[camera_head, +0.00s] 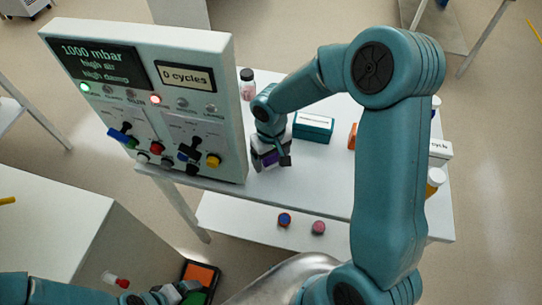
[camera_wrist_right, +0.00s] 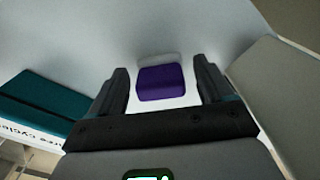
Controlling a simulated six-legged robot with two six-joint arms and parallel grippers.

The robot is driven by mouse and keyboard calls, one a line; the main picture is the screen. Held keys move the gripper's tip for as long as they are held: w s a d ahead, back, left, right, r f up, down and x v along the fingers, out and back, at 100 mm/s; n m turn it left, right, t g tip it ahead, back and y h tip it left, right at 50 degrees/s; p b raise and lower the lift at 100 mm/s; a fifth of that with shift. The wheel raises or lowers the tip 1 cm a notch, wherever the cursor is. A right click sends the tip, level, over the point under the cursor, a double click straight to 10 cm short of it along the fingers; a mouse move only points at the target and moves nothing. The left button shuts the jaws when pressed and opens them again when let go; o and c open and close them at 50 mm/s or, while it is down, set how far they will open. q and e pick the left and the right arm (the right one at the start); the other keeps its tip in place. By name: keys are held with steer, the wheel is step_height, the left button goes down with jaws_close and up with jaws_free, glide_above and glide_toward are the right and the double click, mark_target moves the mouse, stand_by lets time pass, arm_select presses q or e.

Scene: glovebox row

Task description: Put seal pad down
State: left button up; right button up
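A purple pad (camera_wrist_right: 161,83), which I take to be the seal pad, lies on the white bench top (camera_head: 330,175) close to the control panel. It also shows in the head view (camera_head: 267,158), partly hidden by my right gripper (camera_head: 272,160). In the right wrist view the two dark fingers of this gripper (camera_wrist_right: 162,90) stand on either side of the pad, with a narrow gap on each side. My left gripper (camera_head: 175,292) is at the bottom left; its fingers are too unclear to judge.
The control panel (camera_head: 220,100) stands close left of my right gripper. A teal box (camera_head: 314,127) is to its right, also in the wrist view (camera_wrist_right: 45,100). Blue (camera_head: 285,219) and pink (camera_head: 319,227) caps lie on a lower shelf.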

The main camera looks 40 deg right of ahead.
mark_target(272, 156)
steer(key=shift+r, duration=0.1)
steer(key=shift+r+p, duration=0.3)
steer(key=shift+p, duration=0.1)
step_height(272, 156, up, 12)
steer(key=b, duration=0.1)
steer(key=shift+f, duration=0.15)
steer(key=shift+s, duration=0.2)
